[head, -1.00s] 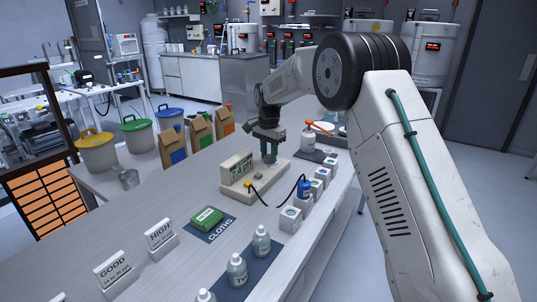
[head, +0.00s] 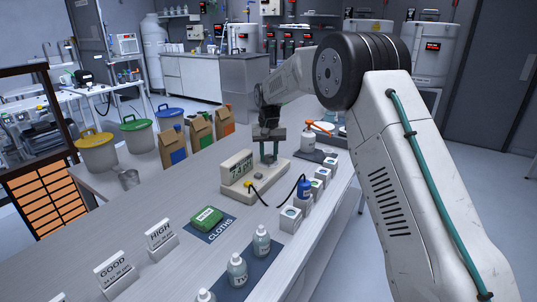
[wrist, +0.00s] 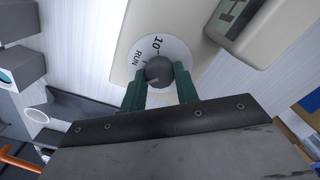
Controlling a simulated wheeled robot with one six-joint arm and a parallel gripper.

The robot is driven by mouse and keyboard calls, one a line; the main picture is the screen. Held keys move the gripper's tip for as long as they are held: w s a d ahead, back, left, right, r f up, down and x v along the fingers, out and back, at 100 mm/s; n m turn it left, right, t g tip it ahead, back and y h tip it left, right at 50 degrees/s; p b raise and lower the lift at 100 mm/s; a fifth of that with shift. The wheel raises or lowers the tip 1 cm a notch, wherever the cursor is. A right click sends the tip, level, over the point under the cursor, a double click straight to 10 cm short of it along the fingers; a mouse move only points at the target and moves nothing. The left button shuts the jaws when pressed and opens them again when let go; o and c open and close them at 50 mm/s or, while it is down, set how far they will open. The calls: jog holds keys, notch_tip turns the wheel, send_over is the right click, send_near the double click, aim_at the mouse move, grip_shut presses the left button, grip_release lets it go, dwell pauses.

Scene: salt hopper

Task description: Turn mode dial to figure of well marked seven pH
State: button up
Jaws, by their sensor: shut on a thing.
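The pH meter (head: 237,168) stands on a cream base on the bench, its display showing figures too small to read surely. Its mode dial (wrist: 158,70) is a dark round knob on a white plate marked "10" and "RUN"; other marks are hidden by my fingers and the knob. My gripper (head: 268,158) points down over the base and is shut on the dial, with a green finger on each side of the knob in the wrist view (wrist: 159,82). Several white wells (head: 290,218) stand in a row, and a blue probe (head: 304,188) on a black cable stands among them.
A green pack (head: 207,217) lies on the mat marked CLOTHS. Several bottles (head: 237,271) stand on a dark mat near the front. Signs marked GOOD (head: 115,272) and HIGH (head: 159,236) stand at left.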

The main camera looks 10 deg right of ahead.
aim_at(269, 156)
jog(key=shift+n, duration=1)
jog(key=o, duration=1)
jog(key=shift+c, duration=0.2)
jog(key=shift+r, duration=0.1)
notch_tip(269, 156, up, 8)
jog(key=shift+f, duration=0.15)
